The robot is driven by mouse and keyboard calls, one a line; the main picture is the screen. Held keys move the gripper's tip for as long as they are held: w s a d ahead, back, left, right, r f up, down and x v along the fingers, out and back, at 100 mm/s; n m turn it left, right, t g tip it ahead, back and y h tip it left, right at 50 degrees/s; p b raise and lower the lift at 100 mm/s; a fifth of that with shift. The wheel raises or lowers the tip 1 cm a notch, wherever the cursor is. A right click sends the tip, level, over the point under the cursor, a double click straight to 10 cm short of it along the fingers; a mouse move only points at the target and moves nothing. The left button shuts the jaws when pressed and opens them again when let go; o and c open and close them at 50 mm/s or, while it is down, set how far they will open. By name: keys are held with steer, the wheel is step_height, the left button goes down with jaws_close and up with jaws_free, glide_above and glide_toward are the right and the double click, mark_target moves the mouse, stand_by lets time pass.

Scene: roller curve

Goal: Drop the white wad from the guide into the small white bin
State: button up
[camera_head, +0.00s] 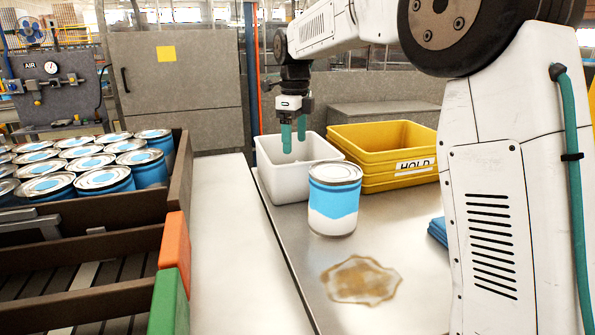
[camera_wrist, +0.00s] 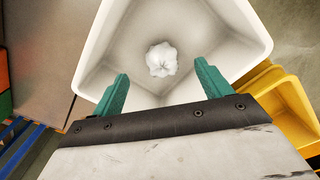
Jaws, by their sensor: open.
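The small white bin (camera_head: 284,181) stands on the metal table, left of the yellow bins. My gripper (camera_head: 294,140) is over the bin with its teal fingers pointing down. The fingers are apart and hold nothing. In the wrist view the white wad (camera_wrist: 161,59) is inside the white bin (camera_wrist: 92,72), beyond and between the open fingertips (camera_wrist: 163,84). The wad looks crumpled and touches neither finger. The wad is hidden by the bin wall in the head view.
A blue and white can (camera_head: 334,200) stands just in front of the bin. Stacked yellow bins (camera_head: 385,185), one marked HOLD, are to the right. A brown stain (camera_head: 361,281) marks the table. Several blue-labelled cans (camera_head: 103,180) fill the conveyor at left, beside orange (camera_head: 174,240) and green blocks.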

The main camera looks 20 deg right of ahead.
step_height(320, 180, up, 7)
stand_by(0.3)
